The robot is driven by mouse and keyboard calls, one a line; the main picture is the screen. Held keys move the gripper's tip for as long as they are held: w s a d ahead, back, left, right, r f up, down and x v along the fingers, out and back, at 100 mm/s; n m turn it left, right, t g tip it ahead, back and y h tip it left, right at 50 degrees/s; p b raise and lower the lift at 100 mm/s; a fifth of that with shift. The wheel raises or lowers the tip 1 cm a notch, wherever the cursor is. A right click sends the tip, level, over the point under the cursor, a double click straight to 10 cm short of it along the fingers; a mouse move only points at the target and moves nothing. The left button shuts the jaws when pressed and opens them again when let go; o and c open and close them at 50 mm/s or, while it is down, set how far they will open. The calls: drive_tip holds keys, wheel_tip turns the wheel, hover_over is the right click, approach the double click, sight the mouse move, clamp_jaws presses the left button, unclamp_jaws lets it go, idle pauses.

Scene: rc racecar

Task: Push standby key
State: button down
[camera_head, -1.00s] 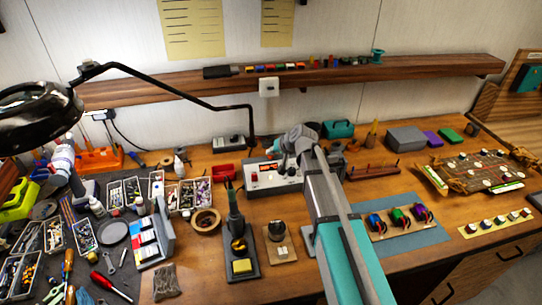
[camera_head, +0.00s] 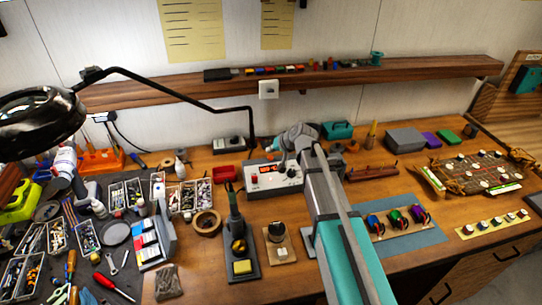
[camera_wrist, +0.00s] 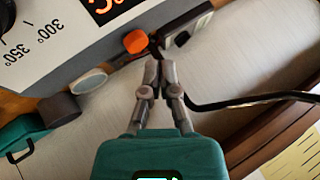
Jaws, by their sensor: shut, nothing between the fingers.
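The white control unit (camera_head: 272,179) stands on the bench in the head view, with a lit red display and a red button on its front. The wrist view shows its panel (camera_wrist: 60,35) close up, with an orange display and dial marks reading 300° and 350°. An orange key (camera_wrist: 135,42) and a pale oval part (camera_wrist: 88,80) stick out along the panel's edge. I cannot tell which part is the standby key. My gripper (camera_wrist: 160,62) is shut and empty, its tips near the orange key; contact cannot be told. In the head view my arm partly hides the unit.
A black cable (camera_wrist: 240,102) runs beside my fingers in the wrist view. In the head view, a red tray (camera_head: 225,173) lies left of the unit, and a soldering iron stand (camera_head: 240,245) stands in front. A wooden shelf (camera_head: 180,92) runs along the wall behind.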

sight(271, 157)
wheel_tip(271, 157, up, 6)
drive_tip(key=p, duration=0.6)
idle(0.4)
